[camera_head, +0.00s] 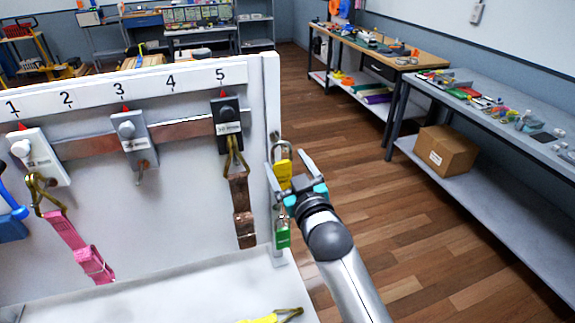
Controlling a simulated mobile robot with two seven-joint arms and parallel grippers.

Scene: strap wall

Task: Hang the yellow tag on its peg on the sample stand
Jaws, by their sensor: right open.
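A yellow padlock-shaped tag (284,176) with a metal shackle shows at the right edge of the white stand (180,210). My right gripper (290,148) is open, with its fingers on either side of this tag in the picture; I cannot tell whether they touch it. A green tag (283,236) of similar shape shows below it, at the stand's edge. A second yellow piece, a strap (260,320) with an olive hook, lies at the bottom edge and is partly cut off. My left gripper is not in view.
Numbered positions 1 to 5 run along the stand's top. A pink strap (72,240) hangs under 1, a brown strap (242,210) under 5. A blue item (12,225) is cut off at left. Benches and a cardboard box (446,150) stand right, beyond open wooden floor (430,230).

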